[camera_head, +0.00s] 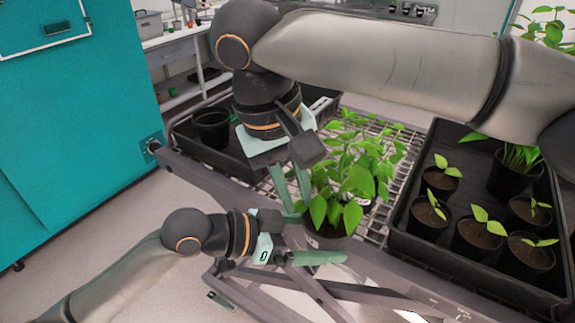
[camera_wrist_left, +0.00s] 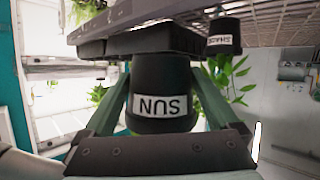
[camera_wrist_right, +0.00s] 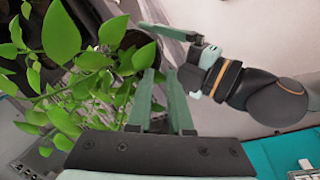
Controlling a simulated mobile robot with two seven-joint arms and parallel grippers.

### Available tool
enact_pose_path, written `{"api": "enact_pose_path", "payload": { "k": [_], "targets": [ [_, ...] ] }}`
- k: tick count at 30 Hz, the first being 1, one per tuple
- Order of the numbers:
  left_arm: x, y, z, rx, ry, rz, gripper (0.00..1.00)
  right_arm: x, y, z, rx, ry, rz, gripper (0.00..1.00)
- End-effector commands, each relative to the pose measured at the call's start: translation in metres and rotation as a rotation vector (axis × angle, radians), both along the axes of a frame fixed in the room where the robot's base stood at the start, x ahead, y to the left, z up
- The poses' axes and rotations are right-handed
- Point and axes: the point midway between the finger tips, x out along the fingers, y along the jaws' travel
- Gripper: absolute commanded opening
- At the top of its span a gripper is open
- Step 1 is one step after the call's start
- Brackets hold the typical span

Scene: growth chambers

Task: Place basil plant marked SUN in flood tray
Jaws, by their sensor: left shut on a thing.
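The basil plant marked SUN (camera_wrist_left: 160,80) is in a black pot with a white label, upside down in the left wrist view. In the head view its leaves (camera_head: 330,208) show at the cart's near edge. My left gripper (camera_head: 318,258) is shut on this pot, one finger on each side. My right gripper (camera_head: 292,192) is empty and slightly open, pointing down just left of the leaves. A black tray (camera_head: 400,243) holding seedlings is on the right of the cart. Another black tray (camera_head: 178,138) is on its left. I cannot tell which is the flood tray.
A second plant, in a pot marked SHADE (camera_wrist_left: 222,38), stands close behind on the cart's wire rack (camera_head: 402,150). An empty black pot (camera_head: 211,128) stands in the left tray. A teal cabinet (camera_head: 80,130) is on the left. My right arm crosses above the cart.

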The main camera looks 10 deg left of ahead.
Motion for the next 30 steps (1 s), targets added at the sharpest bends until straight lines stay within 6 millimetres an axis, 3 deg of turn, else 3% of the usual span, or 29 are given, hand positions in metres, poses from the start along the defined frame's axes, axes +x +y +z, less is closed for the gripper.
{"api": "enact_pose_path", "payload": {
  "k": [6,12,21,27,30],
  "targets": [
    [0.000,0.000,0.001,-0.002,-0.002,0.000,0.18,0.004,-0.007,-0.035,0.000,0.002,0.001,0.19],
    [0.000,0.000,0.001,-0.002,-0.002,0.000,0.18,0.006,-0.010,-0.051,0.001,0.001,0.001,0.19],
    [0.000,0.000,0.001,-0.002,-0.002,0.000,0.18,0.006,-0.010,-0.053,0.002,0.000,0.001,0.19],
    [0.000,0.000,0.001,-0.002,-0.002,0.000,0.18,0.006,-0.010,-0.053,0.002,0.000,0.001,0.00],
    [0.000,0.000,0.001,-0.002,-0.002,0.000,0.18,0.006,-0.010,-0.053,0.003,0.001,0.002,0.00]
  ]
}}
